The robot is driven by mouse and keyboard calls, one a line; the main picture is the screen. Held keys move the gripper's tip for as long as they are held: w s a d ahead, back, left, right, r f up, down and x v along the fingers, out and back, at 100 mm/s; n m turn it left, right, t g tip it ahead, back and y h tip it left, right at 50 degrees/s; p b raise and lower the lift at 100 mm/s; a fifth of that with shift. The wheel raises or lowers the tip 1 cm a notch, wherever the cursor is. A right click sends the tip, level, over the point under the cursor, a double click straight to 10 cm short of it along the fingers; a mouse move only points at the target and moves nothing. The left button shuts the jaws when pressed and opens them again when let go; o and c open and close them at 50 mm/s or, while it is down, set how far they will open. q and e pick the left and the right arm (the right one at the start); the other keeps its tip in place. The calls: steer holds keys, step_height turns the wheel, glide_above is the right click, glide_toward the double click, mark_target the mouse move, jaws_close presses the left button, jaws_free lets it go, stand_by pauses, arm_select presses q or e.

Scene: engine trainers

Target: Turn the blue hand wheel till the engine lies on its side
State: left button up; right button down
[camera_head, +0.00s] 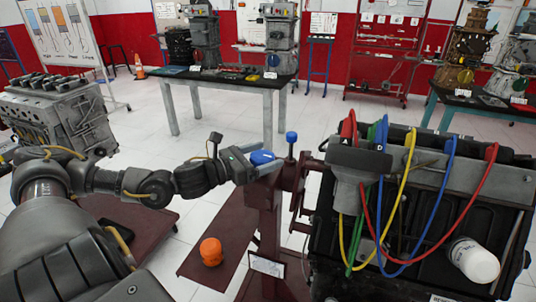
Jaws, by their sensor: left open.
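The engine (420,190) is a large black block with a grey upper part, held on a dark red stand (265,215) at the right. Red, yellow, green and blue cables loop over its near face, and a white cylinder (474,260) sticks out low on the right. My right gripper is out of view.
An orange cap-like object (211,251) sits on a dark red base plate (218,230) below my left arm. Another grey engine (62,115) stands at the left. A table (225,82) with engine parts stands behind, and another table at the back right. White floor between them is clear.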

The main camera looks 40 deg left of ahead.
arm_select(q)
steer(key=shift+x, duration=0.8)
steer(key=shift+d, duration=0.1)
steer(key=c, duration=1)
